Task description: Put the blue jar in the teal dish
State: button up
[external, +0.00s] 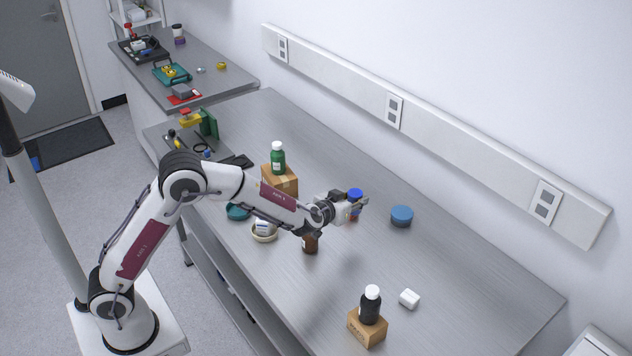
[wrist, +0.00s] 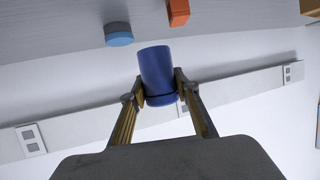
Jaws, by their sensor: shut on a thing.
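The blue jar (wrist: 157,72) is a dark blue cylinder between the two fingers of my gripper (wrist: 160,88) in the wrist view. My gripper is shut on it. In the external view the jar (external: 355,194) shows at my gripper (external: 359,203), which seems raised above the bench near its middle. The teal dish (external: 237,212) lies on the bench to the left of my gripper, partly hidden behind my arm.
A blue round tin (external: 401,216) stands right of my gripper. A green bottle (external: 278,158) stands on a cardboard box (external: 279,181). A brown bottle (external: 311,243) and a cream bowl (external: 265,235) are near my forearm. A black bottle (external: 370,305) stands on a front box.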

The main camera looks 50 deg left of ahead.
jog(key=s+a+r+n+y, duration=0.2)
jog(key=a, duration=0.8)
jog(key=n+g+y, duration=0.5)
jog(key=n, duration=0.1)
send_over(239, 211)
notch_tip(239, 211, down, 2)
jog(key=shift+d+f+g, duration=0.1)
jog(key=shift+g, duration=0.2)
jog(key=shift+f, duration=2.9)
jog(key=shift+f, duration=0.1)
jog(key=shift+f, duration=2)
